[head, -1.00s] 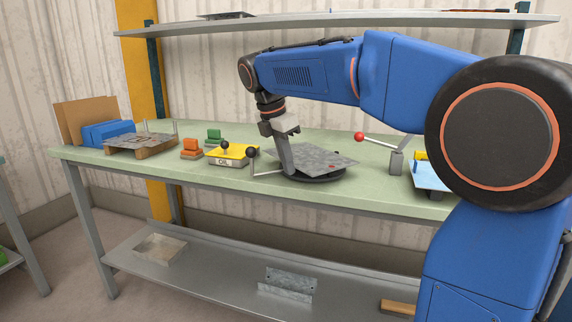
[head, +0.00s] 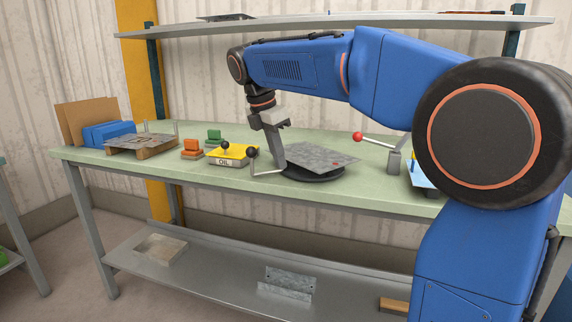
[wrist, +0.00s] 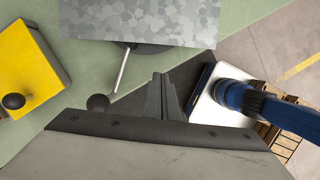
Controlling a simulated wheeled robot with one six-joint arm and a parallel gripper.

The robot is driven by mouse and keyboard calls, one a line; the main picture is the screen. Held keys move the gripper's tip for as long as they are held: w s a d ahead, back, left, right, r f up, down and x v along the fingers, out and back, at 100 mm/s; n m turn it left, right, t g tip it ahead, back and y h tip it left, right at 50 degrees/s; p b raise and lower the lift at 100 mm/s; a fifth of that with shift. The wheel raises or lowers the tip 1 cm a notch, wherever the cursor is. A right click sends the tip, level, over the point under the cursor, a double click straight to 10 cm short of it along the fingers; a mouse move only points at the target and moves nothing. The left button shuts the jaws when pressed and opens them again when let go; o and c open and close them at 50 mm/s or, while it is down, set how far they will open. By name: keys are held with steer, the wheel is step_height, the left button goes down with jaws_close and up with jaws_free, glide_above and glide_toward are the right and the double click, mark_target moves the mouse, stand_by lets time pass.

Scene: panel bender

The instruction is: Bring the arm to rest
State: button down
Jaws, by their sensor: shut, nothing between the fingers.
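My gripper (head: 282,165) hangs below the wrist of my blue arm, over the workbench (head: 390,195) in the head view. Its fingers are together and empty, pointing down beside the left end of the grey mottled sheet (head: 325,153). In the wrist view, my gripper (wrist: 160,78) shows as two tapered fingers pressed together, below the sheet (wrist: 150,20) in the picture. The sheet lies over a dark round base (head: 315,174). I cannot tell the exact gap between fingertips and sheet.
A black-knobbed lever (head: 253,153) stands close left of my gripper, with a yellow-topped OIL box (head: 232,153) beyond it. A red-knobbed lever (head: 358,136) is to the right. A shelf (head: 320,22) runs above my arm. Orange and green blocks sit further left.

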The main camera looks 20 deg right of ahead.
steer(key=w+v, duration=0.1)
steer(key=v, duration=0.6)
steer(key=s+d+f+m+y, duration=0.1)
steer(key=s+d+f+m, duration=0.15)
steer(key=s, duration=0.25)
steer(key=s+d+f+m+t, duration=0.1)
steer(key=s+d+f+m, duration=0.1)
steer(key=s+f+m, duration=0.25)
steer(key=s+d+f+m+y, duration=0.1)
steer(key=s+d+f+m, duration=0.15)
steer(key=s, duration=0.35)
steer(key=s+d+f+m+t+y, duration=0.1)
steer(key=s+d+f+m+t, duration=0.1)
steer(key=s+f+m, duration=0.9)
steer(key=s+f, duration=0.5)
steer(key=f, duration=0.3)
steer(key=shift+f+m+t, duration=0.35)
steer(key=shift+f+t, duration=0.05)
steer(key=c, duration=2.5)
jaws_free()
